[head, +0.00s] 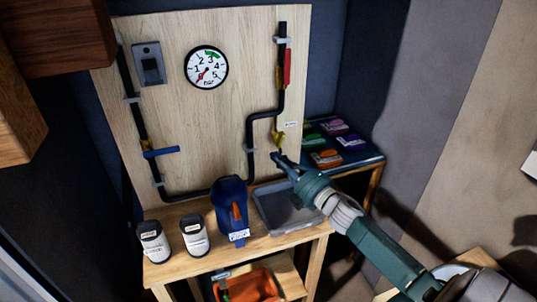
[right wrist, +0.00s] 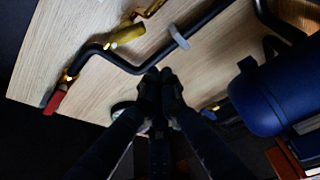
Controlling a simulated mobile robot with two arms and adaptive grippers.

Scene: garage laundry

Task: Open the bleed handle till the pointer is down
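A round white gauge (head: 206,67) hangs on the wooden board; its red pointer slants to the lower left, near the low end, and a green band is at the top. A yellow handle (head: 278,137) is on the right pipe, beside a small white label (head: 291,125); it also shows in the right wrist view (right wrist: 126,36). My right gripper (head: 281,160) is just below it in the head view. In the right wrist view its fingertips (right wrist: 159,75) are together, with nothing seen between them, apart from the yellow handle. My left gripper is not in view.
A red handle (head: 287,69) is higher on the right pipe. A blue handle (head: 161,152) crosses the left pipe. A blue jug (head: 229,205), two jars (head: 153,240) and a grey tray (head: 276,217) stand on the bench below. An orange bin (head: 250,288) is underneath.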

